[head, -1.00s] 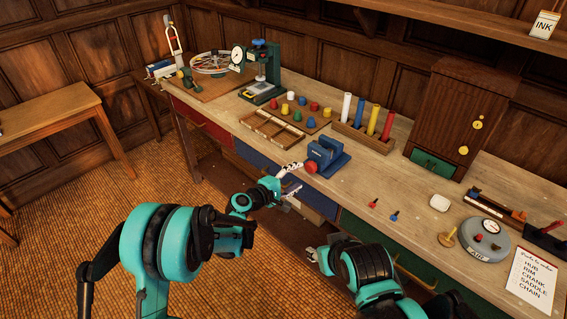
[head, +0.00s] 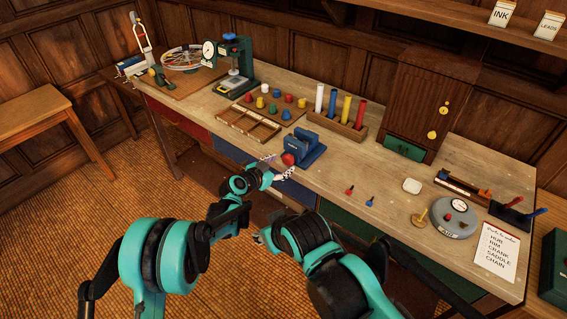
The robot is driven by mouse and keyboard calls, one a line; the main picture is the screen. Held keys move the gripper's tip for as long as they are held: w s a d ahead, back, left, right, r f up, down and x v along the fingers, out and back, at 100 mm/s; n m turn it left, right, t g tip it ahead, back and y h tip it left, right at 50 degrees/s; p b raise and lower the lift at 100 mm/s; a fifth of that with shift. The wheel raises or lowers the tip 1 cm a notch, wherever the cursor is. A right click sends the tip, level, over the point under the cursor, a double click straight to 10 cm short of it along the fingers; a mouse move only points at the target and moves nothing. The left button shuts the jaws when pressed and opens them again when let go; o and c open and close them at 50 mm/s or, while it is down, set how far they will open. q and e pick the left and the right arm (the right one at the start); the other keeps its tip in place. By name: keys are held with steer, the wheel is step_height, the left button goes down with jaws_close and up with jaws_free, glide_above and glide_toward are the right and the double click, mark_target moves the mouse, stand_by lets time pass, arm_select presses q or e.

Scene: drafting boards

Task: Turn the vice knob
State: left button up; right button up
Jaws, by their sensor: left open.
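The blue vice (head: 306,148) sits at the front edge of the workbench, near its middle. Its red knob (head: 288,159) faces the front of the bench. My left gripper (head: 277,167) is open just in front of the knob, with one pale finger to the upper left and the other below it. The fingertips are close to the knob; I cannot tell whether they touch it. My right gripper (head: 262,237) is low in front of the bench, well short of the vice, mostly hidden by its own arm.
A divided wooden tray (head: 250,125) and several coloured knobs stand left of and behind the vice. A rack of coloured tubes (head: 338,122) stands behind it. A red peg (head: 349,190) and a blue peg (head: 370,201) are to the right. Bare benchtop lies right of the vice.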

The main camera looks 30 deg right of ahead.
mark_target(286, 162)
arm_select(q)
steer(key=x, duration=0.4)
steer(key=shift+b, duration=0.3)
steer(key=c, duration=1.2)
steer(key=shift+n+g+b, duration=0.6)
steer(key=shift+n+g, duration=0.1)
steer(key=shift+n, duration=0.4)
steer(key=shift+n+g+h+b, duration=0.5)
steer(key=shift+n+g, duration=0.1)
steer(key=shift+n, duration=0.4)
